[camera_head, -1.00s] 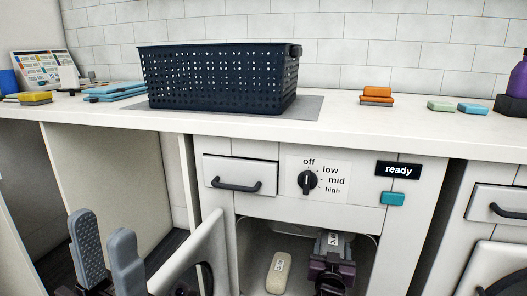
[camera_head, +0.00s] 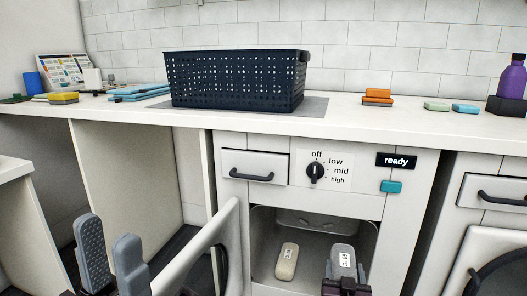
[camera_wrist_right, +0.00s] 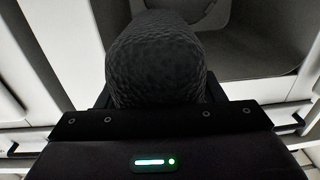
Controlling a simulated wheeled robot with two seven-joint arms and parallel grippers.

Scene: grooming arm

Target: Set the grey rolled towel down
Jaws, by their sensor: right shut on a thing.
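The grey rolled towel (camera_head: 343,258), with a white label on it, is at the lower front of the open compartment under the dial. My right gripper (camera_head: 345,284) is shut on its near end. In the right wrist view the towel (camera_wrist_right: 155,62) is a dark, textured roll pointing away from the gripper. I cannot tell whether its far end is inside the opening or touches the floor of the compartment. My left gripper (camera_head: 108,262) is open and empty at the lower left, beside the swung-open door (camera_head: 205,245).
A beige labelled roll (camera_head: 287,261) lies inside the compartment (camera_head: 308,222), left of the grey towel. A dark blue basket (camera_head: 237,80) stands on the counter (camera_head: 345,114). Above the compartment are a drawer (camera_head: 254,164), the dial (camera_head: 315,172) and a "ready" sign (camera_head: 396,160).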

